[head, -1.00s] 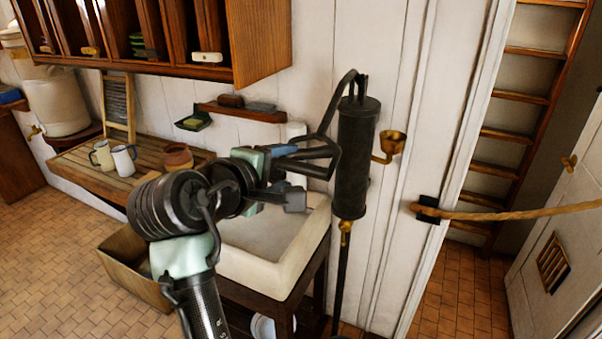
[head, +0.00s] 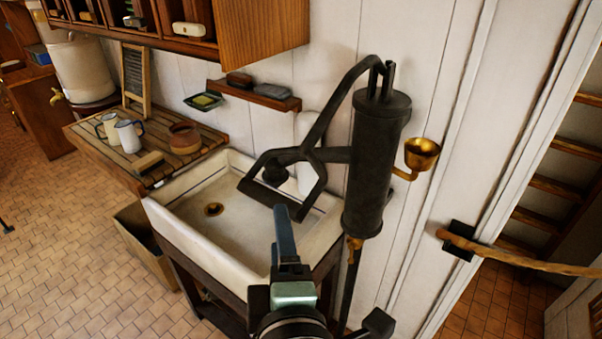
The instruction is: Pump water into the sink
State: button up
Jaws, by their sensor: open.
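The black hand pump (head: 375,165) stands upright against the wall at the right end of the sink. Its handle (head: 322,112) curves from the top down to the left and ends in a forked grip with a crossbar (head: 262,198) over the sink. A short black spout (head: 325,155) shows behind the fork. The pale sink (head: 190,232) has a brass drain, and I see no water in it. My gripper (head: 284,212) is open, its bluish finger at the crossbar's right end in the picture. I cannot tell whether they touch. The other finger is hidden.
A brass cup (head: 422,155) sticks out right of the pump. A slatted drainboard (head: 95,140) with mugs and a brown pot (head: 184,138) lies left of the sink. A small shelf (head: 255,95) is above. A rope (head: 520,257) crosses the doorway at right.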

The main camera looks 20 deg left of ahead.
aim_at(268, 188)
jog(key=x, duration=0.3)
jog(key=b+x, duration=0.1)
jog(key=x, duration=0.3)
jog(key=r+x, duration=0.1)
jog(key=x, duration=0.3)
jog(key=shift+a, duration=0.45)
jog(key=shift+w+a+f, duration=0.2)
jog(key=shift+w+a, duration=0.05)
jog(key=shift+w, duration=0.3)
